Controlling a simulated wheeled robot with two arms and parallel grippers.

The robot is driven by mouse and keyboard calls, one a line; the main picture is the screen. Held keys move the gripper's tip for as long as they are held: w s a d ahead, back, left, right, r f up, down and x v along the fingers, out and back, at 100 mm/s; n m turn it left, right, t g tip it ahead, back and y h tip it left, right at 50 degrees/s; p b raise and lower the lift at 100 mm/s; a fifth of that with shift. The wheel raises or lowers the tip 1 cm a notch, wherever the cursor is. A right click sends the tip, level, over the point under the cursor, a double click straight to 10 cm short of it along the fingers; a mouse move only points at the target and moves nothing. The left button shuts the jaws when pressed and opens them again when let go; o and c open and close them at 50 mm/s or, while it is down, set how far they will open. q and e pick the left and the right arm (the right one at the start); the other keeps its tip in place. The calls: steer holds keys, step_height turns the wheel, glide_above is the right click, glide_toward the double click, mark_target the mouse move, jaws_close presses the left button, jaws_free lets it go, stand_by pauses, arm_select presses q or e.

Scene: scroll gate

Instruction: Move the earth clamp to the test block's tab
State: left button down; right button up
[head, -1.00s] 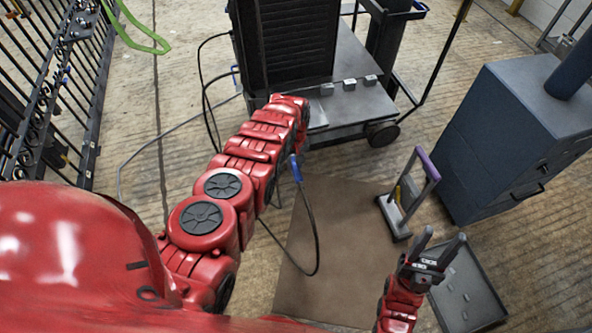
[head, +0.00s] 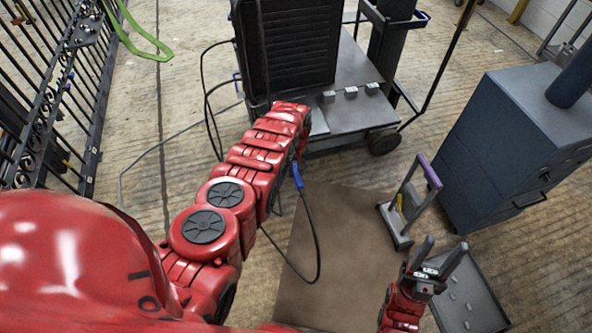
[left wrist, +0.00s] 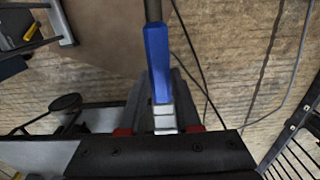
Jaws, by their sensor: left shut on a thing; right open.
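A blue-handled clamp (head: 297,175) with a black cable hangs by the end of my left arm in the head view. My right gripper (head: 440,262) is open and empty, beside a shallow tray. I cannot tell which thing is the test block; several small grey blocks (head: 350,92) sit on the ledge of a dark cart.
The cart (head: 345,65) stands at the back centre. A blue cabinet (head: 515,135) is at right. A grey stand with a purple handle (head: 428,170) and the tray (head: 493,308) are near my right gripper. A black gate (head: 50,110) lines the left.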

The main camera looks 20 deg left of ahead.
arm_select(q)
steer(key=shift+w+a+b, duration=0.5)
steer(key=shift+w+b, duration=0.25)
steer(key=shift+b, duration=0.85)
steer(key=shift+w+a+f+b, duration=0.1)
steer(key=shift+w+b, duration=0.05)
steer(key=shift+b, duration=0.45)
steer(key=shift+w+a+b, duration=0.35)
steer(key=shift+w+b, duration=0.2)
steer(key=shift+b, duration=0.9)
steer(key=shift+w+a+b, duration=0.2)
steer(key=shift+w+b, duration=0.05)
steer(key=shift+b, duration=0.75)
steer(key=shift+w+a+b, duration=0.1)
steer(key=shift+w+b, duration=0.05)
steer(key=shift+b, duration=0.55)
stand_by(0.9)
